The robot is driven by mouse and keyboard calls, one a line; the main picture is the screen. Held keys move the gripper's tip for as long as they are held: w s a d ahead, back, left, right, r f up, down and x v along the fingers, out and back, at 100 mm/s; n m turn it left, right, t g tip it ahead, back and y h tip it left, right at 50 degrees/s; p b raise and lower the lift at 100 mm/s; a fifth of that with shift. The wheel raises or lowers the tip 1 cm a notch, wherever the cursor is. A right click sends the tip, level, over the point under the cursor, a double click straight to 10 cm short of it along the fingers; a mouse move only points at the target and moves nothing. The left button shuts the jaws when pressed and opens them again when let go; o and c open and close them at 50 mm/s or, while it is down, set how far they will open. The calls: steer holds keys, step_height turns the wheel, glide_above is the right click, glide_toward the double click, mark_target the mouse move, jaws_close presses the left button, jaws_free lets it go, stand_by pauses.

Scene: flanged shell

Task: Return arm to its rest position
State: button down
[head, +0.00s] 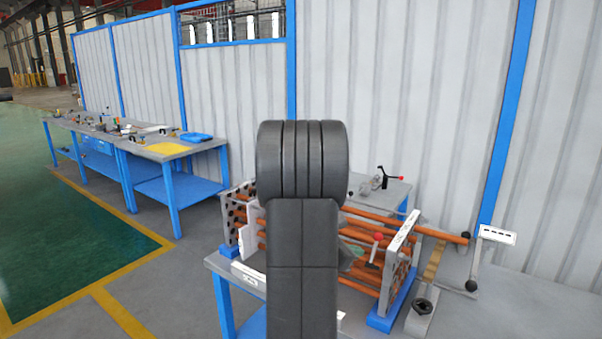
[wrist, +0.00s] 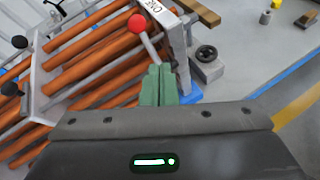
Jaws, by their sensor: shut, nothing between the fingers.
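My arm (head: 303,230) stands upright in the middle of the head view, dark and bulky, and hides part of the workbench behind it. In the wrist view the green fingers of my gripper (wrist: 158,84) are together, shut and empty. They lie in the picture over the right end of a rack of copper-coloured tubes (wrist: 85,65), close to a red-knobbed lever (wrist: 138,24). I cannot tell whether the fingers touch anything.
The tube rack stands on a grey bench with a blue frame (head: 222,300). A lever with a black knob (head: 471,285) stands at its right. More blue benches (head: 165,150) line the corrugated wall (head: 410,90). Green floor (head: 60,240) at the left is clear.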

steer(key=s+a+r+b, duration=0.2)
steer(key=s+a, duration=0.5)
steer(key=a, duration=0.4)
steer(key=shift+b, duration=0.4)
steer(key=shift+s, duration=0.1)
